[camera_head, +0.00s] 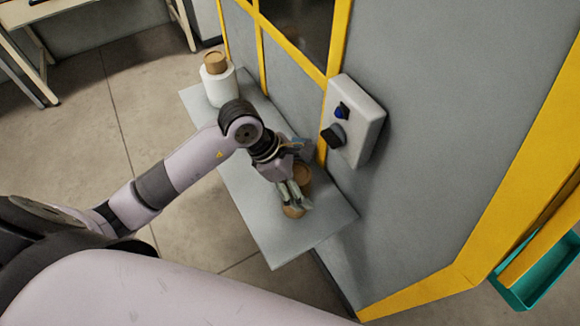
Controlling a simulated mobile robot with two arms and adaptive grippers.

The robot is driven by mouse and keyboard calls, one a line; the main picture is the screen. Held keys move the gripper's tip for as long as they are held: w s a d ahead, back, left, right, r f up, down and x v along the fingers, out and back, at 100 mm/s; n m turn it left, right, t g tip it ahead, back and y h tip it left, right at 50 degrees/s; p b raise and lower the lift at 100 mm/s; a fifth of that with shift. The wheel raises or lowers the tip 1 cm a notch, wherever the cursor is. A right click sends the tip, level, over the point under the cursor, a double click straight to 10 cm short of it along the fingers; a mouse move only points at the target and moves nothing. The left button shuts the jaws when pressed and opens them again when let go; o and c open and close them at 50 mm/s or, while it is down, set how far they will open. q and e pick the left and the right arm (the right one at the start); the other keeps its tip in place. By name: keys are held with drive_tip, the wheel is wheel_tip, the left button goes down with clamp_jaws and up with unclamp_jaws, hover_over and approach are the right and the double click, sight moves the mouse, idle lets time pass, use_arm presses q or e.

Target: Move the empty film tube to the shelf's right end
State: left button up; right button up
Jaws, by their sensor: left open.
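A brown cardboard tube (303,176) stands on the grey shelf (283,243) near its right, nearer end. My left gripper (294,198) is open at this tube, with its fingers in front of the tube and hiding its middle. I cannot tell whether the fingers touch it. At the shelf's far left end stands a white film roll (220,87) with a brown core (215,62) sticking out of its top. My right gripper is out of view.
The shelf runs along a grey machine wall with yellow frame bars (342,40). A control box (356,118) with a blue button and a black knob juts out above the shelf. A teal bin (538,272) is at the lower right. The shelf's near right corner is bare.

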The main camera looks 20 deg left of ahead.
use_arm(q)
drive_tip(key=b+v, duration=0.1)
drive_tip(key=v, duration=1)
